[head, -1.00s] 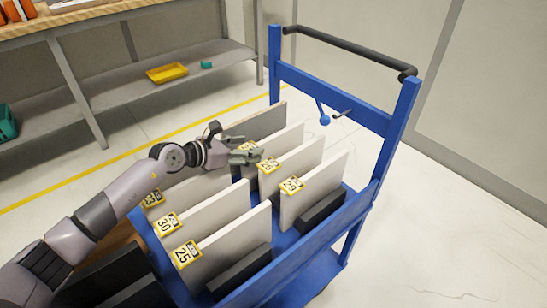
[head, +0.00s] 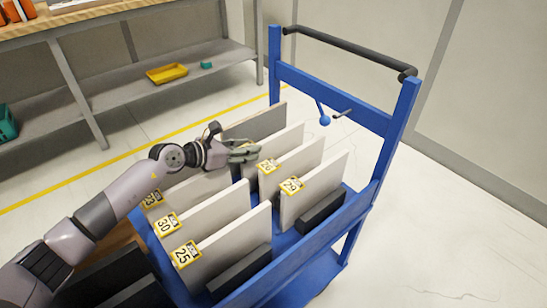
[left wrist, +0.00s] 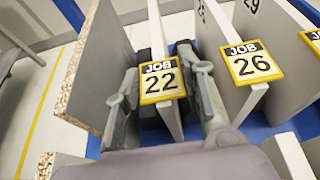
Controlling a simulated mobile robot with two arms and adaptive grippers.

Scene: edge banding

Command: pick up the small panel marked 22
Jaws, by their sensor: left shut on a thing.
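The panel marked 22 is a thin pale board standing on edge; its yellow-framed JOB 22 label (left wrist: 161,82) shows in the left wrist view. In the head view its pale face (head: 287,142) shows behind my left gripper (head: 247,151), which hides the label. In the left wrist view my left gripper (left wrist: 167,74) has one finger on each side of the panel, near its labelled edge, and is shut on it. The panel stands upright between its neighbours in the blue cart. My right gripper is not in view.
Panel 26 (head: 300,162) and panel 29 (head: 321,188) stand close on one side, a grey panel (head: 258,124) on the other. Panels 30 (head: 215,215) and 25 (head: 240,240) stand nearer. The blue cart (head: 300,262) has a black handle (head: 345,52). A workbench (head: 70,22) is at the back left.

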